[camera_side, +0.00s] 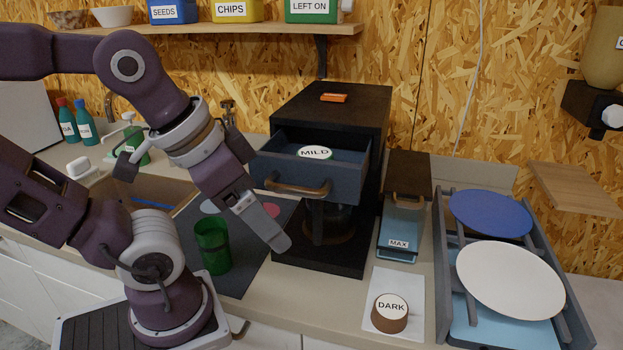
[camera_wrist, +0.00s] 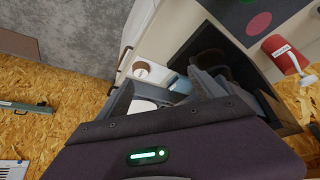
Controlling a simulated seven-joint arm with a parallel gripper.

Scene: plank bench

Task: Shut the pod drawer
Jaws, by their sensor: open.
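The pod drawer (camera_side: 312,168) is dark blue-grey with a brown bar handle (camera_side: 298,188). In the side view it stands pulled out from the upper front of the black coffee machine (camera_side: 345,108). A pod with a white lid marked MILD (camera_side: 314,152) lies in it. My gripper (camera_side: 272,228) is open and empty. It points down and to the right, in front of the machine, below and left of the handle in the picture. I see no clear contact with the drawer. One finger shows clearly; the other is hard to make out. I cannot clearly make out the drawer in the wrist view.
A green cup (camera_side: 212,246) stands on the dark mat left of my gripper. A brown pod marked DARK (camera_side: 390,313) sits on a white card. A blue bin marked MAX (camera_side: 400,225) and a rack with a blue and a white plate (camera_side: 510,280) stand to the right.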

